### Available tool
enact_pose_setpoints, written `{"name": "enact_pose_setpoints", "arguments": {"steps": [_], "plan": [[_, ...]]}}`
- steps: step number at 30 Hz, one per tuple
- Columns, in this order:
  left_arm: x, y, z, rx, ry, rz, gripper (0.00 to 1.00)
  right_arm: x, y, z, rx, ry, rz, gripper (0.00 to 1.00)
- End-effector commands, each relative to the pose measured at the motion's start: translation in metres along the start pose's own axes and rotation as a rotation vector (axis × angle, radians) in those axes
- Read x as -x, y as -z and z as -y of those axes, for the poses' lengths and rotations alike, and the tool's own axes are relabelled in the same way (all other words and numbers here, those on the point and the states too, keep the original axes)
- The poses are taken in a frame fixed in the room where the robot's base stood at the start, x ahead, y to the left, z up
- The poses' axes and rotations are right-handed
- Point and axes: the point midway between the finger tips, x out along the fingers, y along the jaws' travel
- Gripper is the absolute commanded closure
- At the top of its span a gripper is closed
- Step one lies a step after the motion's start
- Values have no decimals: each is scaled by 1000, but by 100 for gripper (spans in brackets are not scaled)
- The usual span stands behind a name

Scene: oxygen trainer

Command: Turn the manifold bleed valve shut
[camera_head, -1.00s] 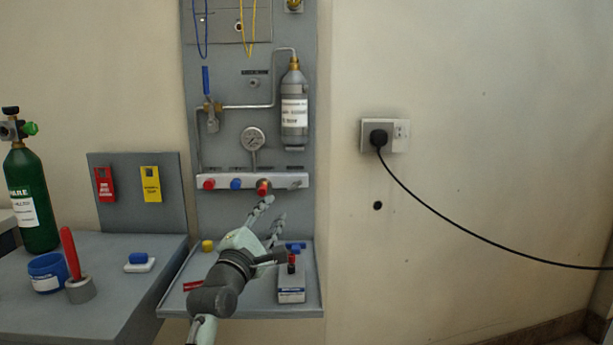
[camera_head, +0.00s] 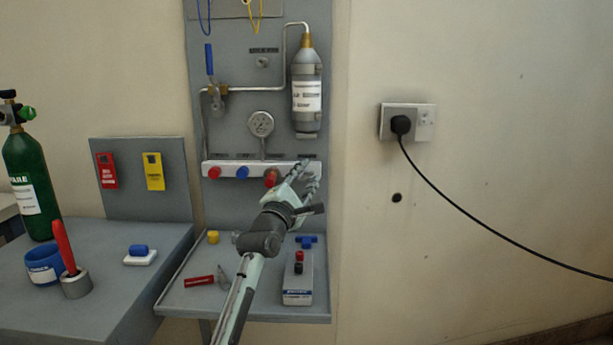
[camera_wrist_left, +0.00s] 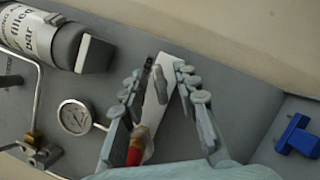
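The white manifold bar (camera_head: 222,169) runs across the grey wall panel, with a red knob (camera_head: 214,172), a blue knob (camera_head: 242,172) and a red-and-brass knob (camera_head: 271,178). My left gripper (camera_head: 306,176) is at the bar's right end. In the left wrist view its fingers (camera_wrist_left: 166,76) are apart, one on each side of the bar end. A small grey lever-like part (camera_wrist_left: 160,85), seemingly the bleed valve, shows between the fingers, with a gap to the right finger. Whether the left finger touches it is unclear. In the head view the gripper hides this part. My right gripper is not in view.
A round gauge (camera_head: 261,124) and a grey cylinder (camera_head: 307,95) are above the bar. The tray below holds a grey box (camera_head: 298,282), a blue tee-shaped piece (camera_head: 307,241), a yellow cap (camera_head: 213,237) and a red tag (camera_head: 199,281). The wall right of the panel has a plugged-in socket (camera_head: 390,121).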

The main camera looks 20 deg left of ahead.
Motion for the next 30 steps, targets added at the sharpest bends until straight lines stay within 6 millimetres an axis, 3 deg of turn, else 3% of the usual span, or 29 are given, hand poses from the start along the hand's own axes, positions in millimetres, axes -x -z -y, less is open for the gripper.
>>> {"name": "enact_pose_setpoints", "arguments": {"steps": [7,15,30], "plan": [[-1,0,0,0,0,0,70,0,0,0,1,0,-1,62],[-1,0,0,0,0,-1,100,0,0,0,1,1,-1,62],[-1,0,0,-59,24,0,100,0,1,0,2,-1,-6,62]]}}
